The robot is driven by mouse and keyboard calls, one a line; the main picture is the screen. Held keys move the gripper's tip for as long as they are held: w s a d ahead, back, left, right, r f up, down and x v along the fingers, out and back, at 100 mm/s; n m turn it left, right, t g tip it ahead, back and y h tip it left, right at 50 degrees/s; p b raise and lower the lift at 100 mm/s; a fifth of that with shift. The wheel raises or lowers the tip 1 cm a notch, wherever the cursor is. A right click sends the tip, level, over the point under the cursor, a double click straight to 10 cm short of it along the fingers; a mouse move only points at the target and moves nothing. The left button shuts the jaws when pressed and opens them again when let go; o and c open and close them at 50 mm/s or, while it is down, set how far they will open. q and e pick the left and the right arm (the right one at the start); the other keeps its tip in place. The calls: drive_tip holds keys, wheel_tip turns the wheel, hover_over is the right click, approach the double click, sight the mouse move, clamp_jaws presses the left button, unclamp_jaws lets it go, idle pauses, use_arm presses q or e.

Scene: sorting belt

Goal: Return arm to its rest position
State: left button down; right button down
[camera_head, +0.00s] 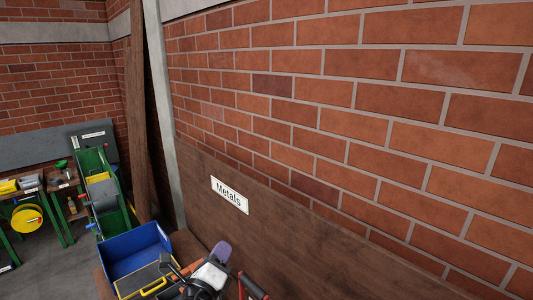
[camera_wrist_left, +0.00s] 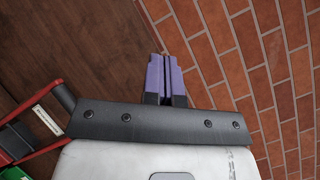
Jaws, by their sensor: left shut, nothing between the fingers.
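My left gripper (camera_head: 221,251) is at the bottom of the head view, in front of the brown wooden board below the "Metals" sign. Its purple fingers point upward. In the left wrist view the two purple fingers (camera_wrist_left: 166,76) lie side by side, shut, with nothing between them. Brown board and brick wall show behind them. My right gripper is in neither view.
The "Metals" sign (camera_head: 229,194) is on the brown board. A blue bin (camera_head: 135,243) and a yellow-edged case (camera_head: 143,283) stand left of my gripper. Red and black handles (camera_head: 254,286) show just right of it. A green-sided belt (camera_head: 106,213) stands further back.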

use_arm(q)
drive_tip(key=s+d+r+n+t+y, duration=0.1)
drive_tip(key=s+d+r+n+y, duration=0.1)
drive_tip(key=s+r+n, duration=0.25)
drive_tip(key=s+d+r+n+y, duration=0.1)
drive_tip(key=s+d+r+n, duration=0.2)
drive_tip(key=r+n, duration=0.3)
drive_tip(key=s+f+n+g+y, duration=0.1)
drive_tip(key=s+n+g, duration=0.2)
drive_tip(key=s+n, duration=0.3)
drive_tip(key=s+a+f+n+g, duration=0.25)
drive_tip(key=s+a+f, duration=0.2)
drive_tip(key=f, duration=0.35)
drive_tip(key=s+a+f+n+g+y, duration=0.1)
drive_tip(key=s+a+f+n+g, duration=0.2)
drive_tip(key=a+f, duration=0.4)
drive_tip(key=s+a+f+n+g, duration=0.1)
drive_tip(key=s+a+f+n, duration=0.3)
drive_tip(key=f, duration=0.5)
drive_tip(key=s+f+n+g, duration=0.1)
drive_tip(key=s+f+g, duration=0.6)
drive_tip(key=s+f, duration=1)
drive_tip(key=s, duration=0.2)
drive_tip(key=shift+s+a+y, duration=0.25)
drive_tip(key=shift+s+y, duration=0.05)
